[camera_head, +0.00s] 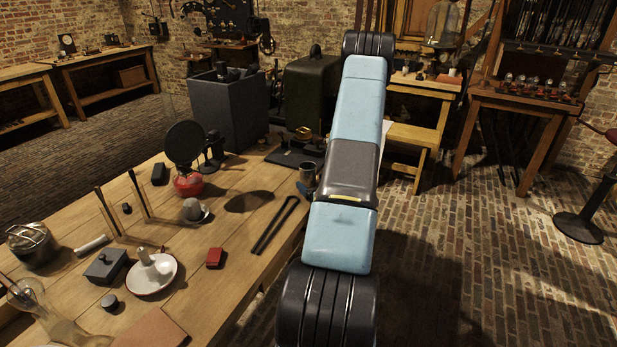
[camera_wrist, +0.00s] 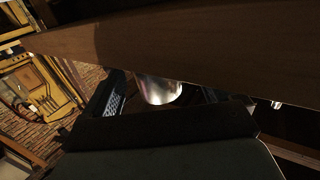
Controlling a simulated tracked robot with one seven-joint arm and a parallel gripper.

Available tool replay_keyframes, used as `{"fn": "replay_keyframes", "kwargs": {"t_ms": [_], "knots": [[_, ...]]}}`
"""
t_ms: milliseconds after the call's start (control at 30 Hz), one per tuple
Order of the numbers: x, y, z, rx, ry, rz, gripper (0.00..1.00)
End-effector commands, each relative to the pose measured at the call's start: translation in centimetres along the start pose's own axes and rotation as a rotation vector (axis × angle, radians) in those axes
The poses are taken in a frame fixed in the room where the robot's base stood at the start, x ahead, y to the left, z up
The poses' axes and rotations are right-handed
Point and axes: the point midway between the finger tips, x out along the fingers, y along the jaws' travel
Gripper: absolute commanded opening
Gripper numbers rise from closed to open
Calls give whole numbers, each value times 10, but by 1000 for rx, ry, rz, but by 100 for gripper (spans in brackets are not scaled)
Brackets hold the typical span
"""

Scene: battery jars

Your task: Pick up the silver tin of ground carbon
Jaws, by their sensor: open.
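A shiny silver cylinder, which looks like the silver tin (camera_wrist: 160,91), shows in the wrist view between the fingers of my gripper (camera_wrist: 163,94). My gripper is open. In the head view my arm hides most of it.
Brick floor (camera_head: 450,270) is open at right.

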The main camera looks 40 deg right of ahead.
Motion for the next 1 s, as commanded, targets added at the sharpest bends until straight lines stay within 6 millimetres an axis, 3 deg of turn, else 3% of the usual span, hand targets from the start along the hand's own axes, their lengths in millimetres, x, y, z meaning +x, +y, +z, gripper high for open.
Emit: {"fn": "replay_keyframes", "kwargs": {"t_ms": [433, 767, 1000], "knots": [[47, 7, 0, -1, 1, 0, 91], [53, 7, 0, -1, 1, 1, 91], [52, 7, 0, -1, 0, 1, 67]]}}
